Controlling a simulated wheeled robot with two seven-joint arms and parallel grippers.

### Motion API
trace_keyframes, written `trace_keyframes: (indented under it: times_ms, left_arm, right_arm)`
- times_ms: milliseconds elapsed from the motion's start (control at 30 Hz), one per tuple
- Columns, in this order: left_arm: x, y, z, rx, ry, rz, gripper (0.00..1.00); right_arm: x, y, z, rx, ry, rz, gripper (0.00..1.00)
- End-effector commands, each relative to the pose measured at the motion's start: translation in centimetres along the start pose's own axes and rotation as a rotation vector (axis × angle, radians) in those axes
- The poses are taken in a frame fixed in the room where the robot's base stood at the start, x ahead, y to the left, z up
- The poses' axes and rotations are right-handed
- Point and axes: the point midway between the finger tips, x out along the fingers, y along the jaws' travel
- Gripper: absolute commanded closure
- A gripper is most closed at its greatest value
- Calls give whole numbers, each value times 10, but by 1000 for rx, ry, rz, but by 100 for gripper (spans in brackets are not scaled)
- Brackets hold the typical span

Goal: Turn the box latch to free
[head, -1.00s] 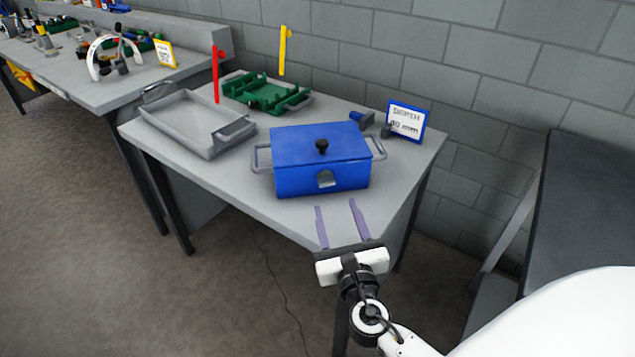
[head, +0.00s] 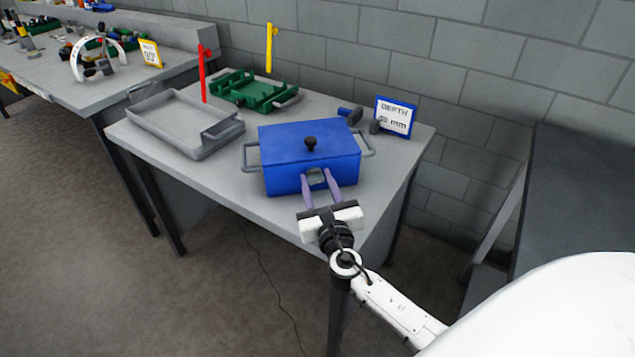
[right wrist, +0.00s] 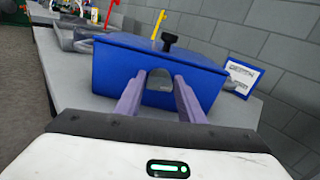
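The blue box (head: 290,178) stands closed near the table's front edge, with side handles and a black knob (head: 310,142) on its lid. A small grey arched piece on its front face, likely the latch (head: 317,178), also shows in the right wrist view (right wrist: 159,88). My right gripper (head: 317,175) is open, its two purple fingers pointing at the box front, one on each side of the grey piece. In the right wrist view the fingers (right wrist: 159,80) look apart from it; whether they touch the box is unclear. My left gripper is not in view.
A grey tray (head: 150,122) and a green fixture (head: 245,88) lie left and behind on the table (head: 225,195). A depth sign (head: 395,117) and a blue-and-grey tool stand behind right. Red and yellow posts rise at the back.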

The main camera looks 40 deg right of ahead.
Motion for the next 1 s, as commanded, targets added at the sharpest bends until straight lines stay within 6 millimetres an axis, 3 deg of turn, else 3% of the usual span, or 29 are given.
trace_keyframes:
  times_ms: [33, 133, 433, 633, 667, 733, 767, 1000]
  left_arm:
    - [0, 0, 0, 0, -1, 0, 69]
    - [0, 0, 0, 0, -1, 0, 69]
    - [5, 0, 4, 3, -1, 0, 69]
    - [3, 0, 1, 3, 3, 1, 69]
    - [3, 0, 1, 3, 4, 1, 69]
    - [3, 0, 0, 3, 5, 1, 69]
    - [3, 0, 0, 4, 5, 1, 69]
    - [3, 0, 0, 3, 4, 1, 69]
  right_arm:
    - [0, 0, 0, 0, 0, 0, 74]
    - [0, 0, 0, 0, 0, 0, 90]
    - [0, -1, -1, 134, -1, 0, 91]
    - [0, -1, 0, 135, 0, 0, 91]
    - [0, 0, 0, 135, 0, 0, 66]
    - [0, 0, 0, 134, 0, 0, 54]
    - [0, 0, 0, 134, 0, 0, 50]
    - [0, 0, 0, 133, 0, 0, 50]
